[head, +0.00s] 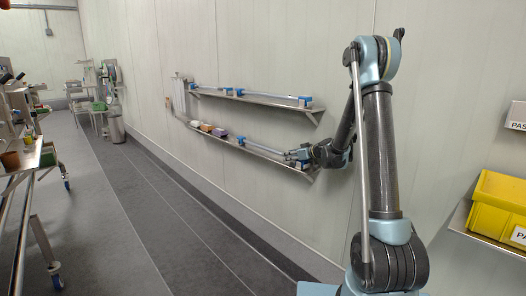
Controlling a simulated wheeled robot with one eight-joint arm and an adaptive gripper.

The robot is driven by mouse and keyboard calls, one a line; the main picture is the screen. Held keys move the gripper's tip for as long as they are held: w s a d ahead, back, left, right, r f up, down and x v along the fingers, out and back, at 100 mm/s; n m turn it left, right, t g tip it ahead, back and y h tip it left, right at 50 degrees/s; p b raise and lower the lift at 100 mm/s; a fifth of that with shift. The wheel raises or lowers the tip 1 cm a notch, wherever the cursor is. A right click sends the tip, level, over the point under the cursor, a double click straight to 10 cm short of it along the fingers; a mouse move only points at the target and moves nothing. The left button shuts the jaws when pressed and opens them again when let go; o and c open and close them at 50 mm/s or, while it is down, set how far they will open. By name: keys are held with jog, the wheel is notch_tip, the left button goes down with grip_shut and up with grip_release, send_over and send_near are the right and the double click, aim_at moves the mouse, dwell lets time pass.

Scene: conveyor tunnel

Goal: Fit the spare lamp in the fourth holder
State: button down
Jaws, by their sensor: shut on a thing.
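Two narrow shelves run along the pale wall, with pale lamp tubes and blue holders on them. On the upper shelf (250,97) are a left blue holder (193,87), a middle blue holder (225,91) and a right blue holder (305,101), with tubes between them. On the lower shelf (240,149) a blue holder (241,140) stands left of a pale tube, the spare lamp (264,148). My gripper (298,156) is shut at the right end of this tube, by the lower shelf's right end. My wrist hides the shelf end; whether the tube sits in a holder is too small to tell.
Small orange, brown and purple boxes (220,133) stand on the lower shelf's left part. A yellow bin (499,204) sits on a shelf at the right. A wheeled bench (30,170) stands at the left. The grey floor (110,210) between is clear.

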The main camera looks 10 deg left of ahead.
jog(key=shift+r, duration=1.55)
jog(key=shift+r, duration=1.5)
